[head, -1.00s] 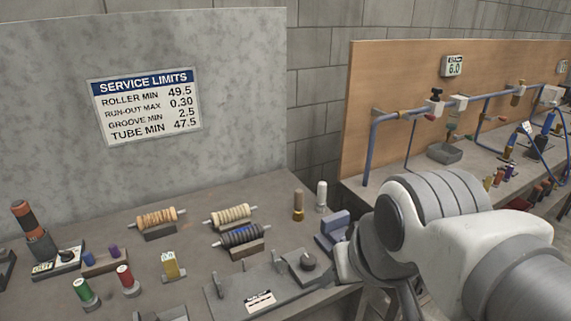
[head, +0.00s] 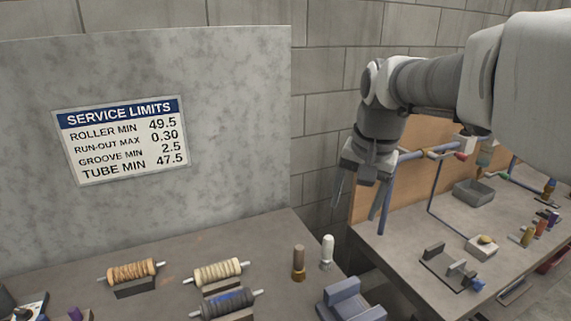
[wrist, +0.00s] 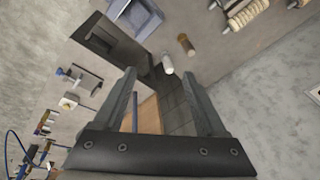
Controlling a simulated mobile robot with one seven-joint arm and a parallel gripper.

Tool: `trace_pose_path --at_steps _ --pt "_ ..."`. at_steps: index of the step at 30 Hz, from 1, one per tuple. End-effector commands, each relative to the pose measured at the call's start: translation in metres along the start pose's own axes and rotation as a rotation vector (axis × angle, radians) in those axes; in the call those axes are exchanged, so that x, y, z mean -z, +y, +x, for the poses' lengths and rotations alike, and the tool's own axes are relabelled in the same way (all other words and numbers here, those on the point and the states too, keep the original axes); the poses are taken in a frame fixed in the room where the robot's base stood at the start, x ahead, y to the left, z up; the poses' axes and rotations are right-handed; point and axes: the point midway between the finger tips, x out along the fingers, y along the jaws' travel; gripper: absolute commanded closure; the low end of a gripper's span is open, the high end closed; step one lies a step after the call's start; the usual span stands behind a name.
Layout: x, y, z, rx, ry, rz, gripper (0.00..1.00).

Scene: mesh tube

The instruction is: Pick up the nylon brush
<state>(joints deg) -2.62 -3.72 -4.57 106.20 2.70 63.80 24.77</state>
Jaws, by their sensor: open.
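A white upright brush (head: 327,250), which looks like the nylon brush, stands at the back right of the near bench beside a brown brush (head: 298,262). In the wrist view the white brush (wrist: 167,65) shows just past my fingertips, with the brown brush (wrist: 186,45) beyond it. My gripper (head: 360,202) hangs fingers-down, above and to the right of the white brush in the head view. Its two fingers (wrist: 159,72) are apart with nothing between them.
A blue-grey block (head: 350,302) stands just in front of the white brush. Rollers on cradles (head: 218,272) lie to its left. A grey panel (head: 240,130) rises behind. A gap separates this bench from the second bench (head: 400,235), which carries pipework.

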Motion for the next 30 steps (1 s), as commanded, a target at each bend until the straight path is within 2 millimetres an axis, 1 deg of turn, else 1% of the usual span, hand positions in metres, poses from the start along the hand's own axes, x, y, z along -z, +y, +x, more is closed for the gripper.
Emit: trace_pose_path --at_steps 1,5,6,12,15,18,22,26,29,30 --pt "0.015 -0.007 0.009 -0.012 -0.02 0.036 0.26" --pt "0.045 -0.021 0.029 -0.044 -0.061 0.131 0.26" --pt "0.054 -0.025 0.036 -0.055 -0.073 0.16 0.26" --pt "0.093 -0.045 0.079 -0.113 -0.122 0.296 0.26" --pt "0.106 -0.052 0.1 -0.142 -0.139 0.351 0.26" --pt "0.116 -0.057 0.116 -0.165 -0.15 0.391 0.26" --pt "0.122 -0.06 0.129 -0.181 -0.157 0.422 0.26" --pt "0.122 -0.061 0.141 -0.189 -0.161 0.434 0.26" --pt "0.118 -0.058 0.157 -0.19 -0.163 0.434 0.26" --pt "0.116 -0.057 0.166 -0.191 -0.164 0.434 0.26"
